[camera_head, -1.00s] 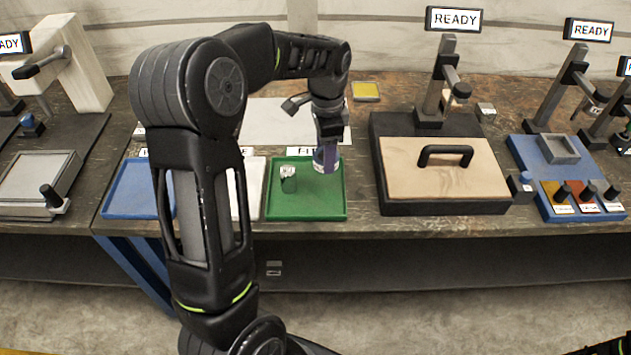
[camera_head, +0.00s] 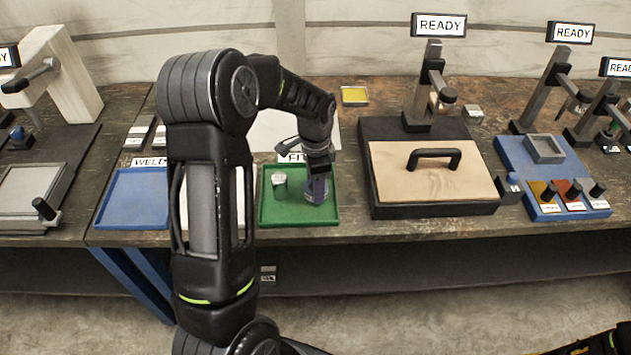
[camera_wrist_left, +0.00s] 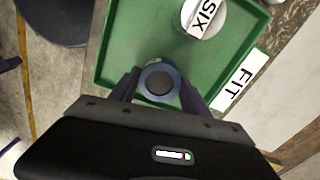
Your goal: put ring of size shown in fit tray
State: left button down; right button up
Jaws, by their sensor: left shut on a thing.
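The green fit tray (camera_head: 270,218) lies on the table, and its FIT label also shows in the left wrist view (camera_wrist_left: 240,82). My left gripper (camera_head: 317,188) is low over the right part of the tray, pointing down. It is shut on a blue-grey ring (camera_wrist_left: 160,83) with a dark centre, which shows between the fingers in the left wrist view. I cannot tell whether the ring touches the tray floor. A small white round piece marked SIX (camera_wrist_left: 203,18) stands in the tray, left of the gripper in the head view (camera_head: 279,178). My right gripper is not in view.
A blue tray (camera_head: 134,198) marked WELT or similar is at left; my left arm hides the tray between. A tan-topped box (camera_head: 435,180) with a black handle stands right of the fit tray. READY signs (camera_head: 438,25) stand behind.

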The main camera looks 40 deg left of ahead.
pick_arm(q)
jog(key=shift+f, duration=0.15)
jog(key=c, duration=0.5)
grip_release()
notch_tip(320, 180, up, 12)
jog(key=b, duration=0.1)
jog(key=shift+r, duration=0.2)
jog(key=shift+s, duration=0.1)
dwell(0.8)
